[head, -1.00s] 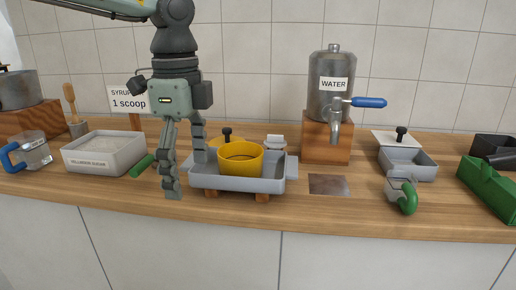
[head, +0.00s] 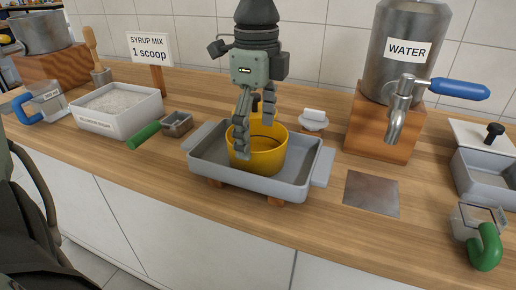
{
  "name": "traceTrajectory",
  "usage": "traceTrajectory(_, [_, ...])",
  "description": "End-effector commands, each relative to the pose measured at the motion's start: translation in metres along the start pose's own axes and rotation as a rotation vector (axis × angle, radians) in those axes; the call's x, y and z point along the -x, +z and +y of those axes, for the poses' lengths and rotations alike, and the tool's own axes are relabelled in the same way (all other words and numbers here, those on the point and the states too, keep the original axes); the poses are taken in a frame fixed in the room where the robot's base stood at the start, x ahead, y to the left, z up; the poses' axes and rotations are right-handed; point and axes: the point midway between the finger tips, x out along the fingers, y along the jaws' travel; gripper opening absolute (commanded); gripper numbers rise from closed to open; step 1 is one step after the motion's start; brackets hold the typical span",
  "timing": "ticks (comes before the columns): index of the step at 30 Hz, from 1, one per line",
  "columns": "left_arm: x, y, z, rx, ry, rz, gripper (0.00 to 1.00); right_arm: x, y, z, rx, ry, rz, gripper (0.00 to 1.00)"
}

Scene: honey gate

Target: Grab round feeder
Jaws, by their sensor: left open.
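The round feeder looks to be the yellow round pot (head: 268,157), open at the top. It stands upright in a grey rectangular tray (head: 305,178) with side handles. My left gripper (head: 254,138) points down over the pot and is open. One finger overlaps the pot's left front side and hides part of its wall. The other finger is at the back of the rim; I cannot tell whether it is inside or behind. A yellow lid with a black knob behind the pot is mostly hidden by the gripper. My right gripper is not in view.
A white sugar box (head: 118,117) and a green-handled scoop (head: 160,130) are left of the tray. A water tank (head: 405,60) on a wooden block (head: 380,128) stands right, behind a metal plate (head: 372,193). A small white-topped item (head: 313,118) sits behind the tray.

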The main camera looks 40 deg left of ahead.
Motion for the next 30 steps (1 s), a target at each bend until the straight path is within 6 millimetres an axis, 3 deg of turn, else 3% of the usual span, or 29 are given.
traceTrajectory(6, [-0.026,0.001,0.001,0.001,0.003,0.000,0.89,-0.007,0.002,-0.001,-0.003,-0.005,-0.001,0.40])
traceTrajectory(13, [-0.028,0.000,0.001,0.001,0.000,0.000,0.89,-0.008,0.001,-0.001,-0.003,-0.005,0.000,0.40])
traceTrajectory(22, [-0.028,0.000,0.001,0.001,0.000,0.000,0.54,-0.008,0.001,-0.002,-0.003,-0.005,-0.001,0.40])
traceTrajectory(30, [-0.027,0.000,0.000,0.001,0.000,-0.001,0.52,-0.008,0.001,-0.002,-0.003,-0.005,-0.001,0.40])
